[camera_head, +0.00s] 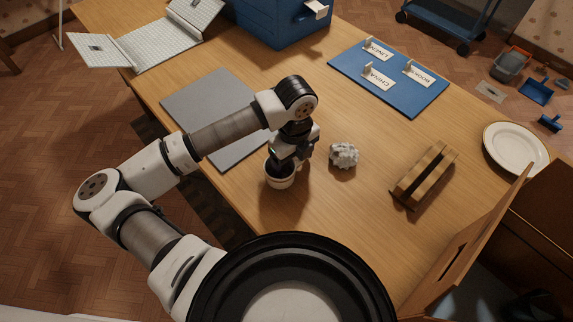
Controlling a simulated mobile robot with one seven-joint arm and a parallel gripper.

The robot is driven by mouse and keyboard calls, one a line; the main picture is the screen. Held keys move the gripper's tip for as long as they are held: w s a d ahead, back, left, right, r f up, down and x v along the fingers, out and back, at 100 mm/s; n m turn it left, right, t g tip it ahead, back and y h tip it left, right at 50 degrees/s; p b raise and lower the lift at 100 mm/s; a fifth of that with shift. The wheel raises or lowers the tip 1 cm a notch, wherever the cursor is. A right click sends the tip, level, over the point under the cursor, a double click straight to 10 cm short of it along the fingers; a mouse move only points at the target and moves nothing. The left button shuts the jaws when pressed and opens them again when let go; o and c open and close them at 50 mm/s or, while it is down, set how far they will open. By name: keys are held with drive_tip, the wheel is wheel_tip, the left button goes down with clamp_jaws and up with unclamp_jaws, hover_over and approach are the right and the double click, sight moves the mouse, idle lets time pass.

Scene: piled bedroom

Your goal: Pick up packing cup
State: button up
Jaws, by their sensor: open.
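The packing cup appears to be the small white cup (280,181) standing upright on the wooden table (330,225), below the end of my arm. My gripper (279,168) is directly over the cup, pointing down, with its tips at or inside the rim. The gripper body hides most of the cup's opening and the fingers, so I cannot tell whether they touch the cup. My gripper is open.
A crumpled grey-white ball (343,155) lies just right of the cup. A wooden slotted block (425,176), a white plate (515,148), a blue board with label cards (390,92) and a grey mat (208,104) are around. Bare tabletop lies in front.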

drive_tip(key=c, duration=1.5)
drive_tip(key=shift+o, duration=0.2)
drive_tip(key=shift+r, duration=0.15)
